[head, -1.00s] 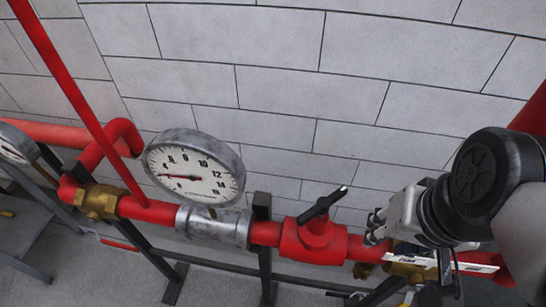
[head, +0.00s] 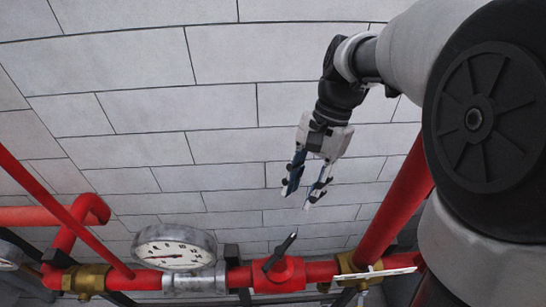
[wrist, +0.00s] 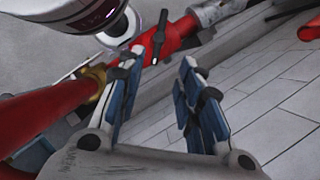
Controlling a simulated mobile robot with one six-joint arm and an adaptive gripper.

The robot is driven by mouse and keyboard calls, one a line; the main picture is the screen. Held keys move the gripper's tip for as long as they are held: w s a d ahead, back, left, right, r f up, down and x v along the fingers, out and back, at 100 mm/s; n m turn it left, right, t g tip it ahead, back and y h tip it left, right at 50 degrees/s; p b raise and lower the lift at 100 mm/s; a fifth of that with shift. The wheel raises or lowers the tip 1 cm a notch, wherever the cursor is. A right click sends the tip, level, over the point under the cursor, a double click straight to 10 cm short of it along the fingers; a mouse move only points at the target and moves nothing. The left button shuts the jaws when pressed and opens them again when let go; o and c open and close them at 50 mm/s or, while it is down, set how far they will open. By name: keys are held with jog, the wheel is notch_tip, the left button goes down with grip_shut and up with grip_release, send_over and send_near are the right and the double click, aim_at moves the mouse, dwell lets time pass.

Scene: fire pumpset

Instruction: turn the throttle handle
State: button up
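The throttle handle (head: 281,252) is a black bar on top of a red valve body (head: 285,275), slanting up to the right in the head view. In the wrist view the black handle (wrist: 161,36) shows beyond the fingers, against the red pipe. My gripper (head: 300,197) hangs above the handle, pointing down, with a clear gap between them. Its two fingers with blue pads are apart, and nothing is between them in the wrist view (wrist: 157,78).
A round pressure gauge (head: 174,248) stands left of the valve on the red pipe line. A brass fitting (head: 87,281) is farther left. A thick red pipe (head: 398,205) rises at the right, and a white plate (head: 378,273) sits below it. A grey block wall (head: 225,90) stands behind.

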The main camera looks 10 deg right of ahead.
aim_at(280, 250)
jog(key=b+x, duration=0.3)
jog(key=x, duration=1.4)
jog(key=shift+d+f, duration=0.1)
jog(key=shift+d, duration=0.05)
jog(key=shift+c, duration=0.3)
grip_shut()
